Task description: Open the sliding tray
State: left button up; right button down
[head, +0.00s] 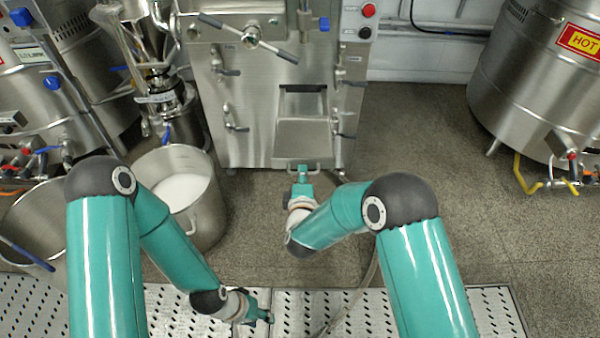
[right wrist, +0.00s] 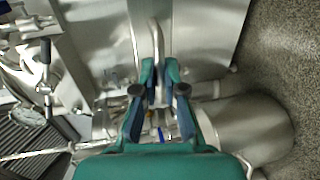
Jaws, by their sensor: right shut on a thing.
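The sliding tray (head: 301,133) is a bright metal piece low on the front of the steel mill, below a dark opening (head: 303,101). Its handle is a metal bar at the front edge; it shows in the right wrist view (right wrist: 154,40). My right gripper (head: 303,168) is at this handle, and in the right wrist view (right wrist: 160,72) its fingers are closed on the bar. How far the tray is out is hard to tell. My left gripper (head: 268,316) is low over the perforated platform, away from the tray; its fingers are too small to judge.
A steel pot (head: 205,220) with white contents stands left of the mill. Another pot (head: 35,225) is at the far left. A large tank marked HOT (head: 535,90) stands at the right. The floor (head: 440,200) right of the tray is clear.

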jog(key=shift+w+d, duration=0.1)
jog(key=shift+d, duration=0.2)
jog(key=c, duration=1.3)
grip_release()
jog(key=shift+o, duration=0.3)
jog(key=shift+a, duration=0.2)
jog(key=v, duration=1.2)
jog(key=shift+d+f, duration=0.1)
